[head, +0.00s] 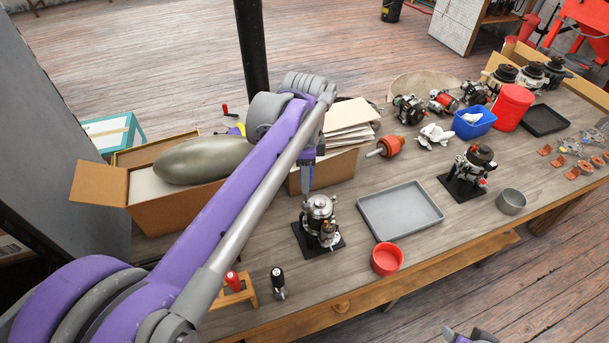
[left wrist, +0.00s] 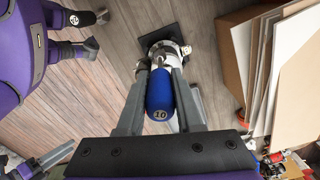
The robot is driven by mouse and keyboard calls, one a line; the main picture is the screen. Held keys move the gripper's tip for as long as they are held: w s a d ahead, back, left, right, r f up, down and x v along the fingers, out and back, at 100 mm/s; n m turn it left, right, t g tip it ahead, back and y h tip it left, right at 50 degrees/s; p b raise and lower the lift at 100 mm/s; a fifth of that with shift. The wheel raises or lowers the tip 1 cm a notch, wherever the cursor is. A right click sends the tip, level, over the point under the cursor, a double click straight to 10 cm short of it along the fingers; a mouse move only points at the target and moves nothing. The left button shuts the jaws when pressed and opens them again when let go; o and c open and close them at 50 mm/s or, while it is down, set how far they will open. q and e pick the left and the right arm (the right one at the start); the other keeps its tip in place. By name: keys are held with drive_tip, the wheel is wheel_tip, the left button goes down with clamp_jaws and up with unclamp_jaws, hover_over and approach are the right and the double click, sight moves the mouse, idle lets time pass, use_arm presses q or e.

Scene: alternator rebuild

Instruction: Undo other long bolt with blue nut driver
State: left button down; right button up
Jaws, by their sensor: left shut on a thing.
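My left gripper (head: 307,176) points down just above a silver alternator (head: 320,211) on a black stand (head: 318,241). In the left wrist view, my left gripper (left wrist: 160,76) is shut on the blue nut driver (left wrist: 160,98), whose blue handle, marked 10, sits between the fingers. The alternator (left wrist: 166,50) is beyond the handle, on its black base. The driver's shaft and tip are hidden, as is the long bolt, so I cannot tell whether they are engaged. A grey and purple part of my right arm shows at the head view's bottom edge; its jaws are unclear.
A wooden rack (head: 238,292) with a red-handled driver (head: 233,281) and a black-handled driver (head: 278,284) are at the front left. A grey tray (head: 400,209) and red bowl (head: 386,259) are right of the alternator. Another alternator (head: 474,170) stands farther right. Cardboard boxes (head: 98,186) stand behind.

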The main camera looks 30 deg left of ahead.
use_arm(q)
drive_tip(key=n, duration=0.7)
drive_tip(key=shift+s+d+n, duration=0.1)
drive_tip(key=shift+n, duration=1.5)
drive_tip(key=n, duration=0.3)
drive_tip(key=shift+n, duration=0.3)
drive_tip(key=n, duration=0.6)
drive_tip(key=shift+d, duration=0.15)
drive_tip(key=n, duration=0.6)
drive_tip(key=shift+n, duration=1.2)
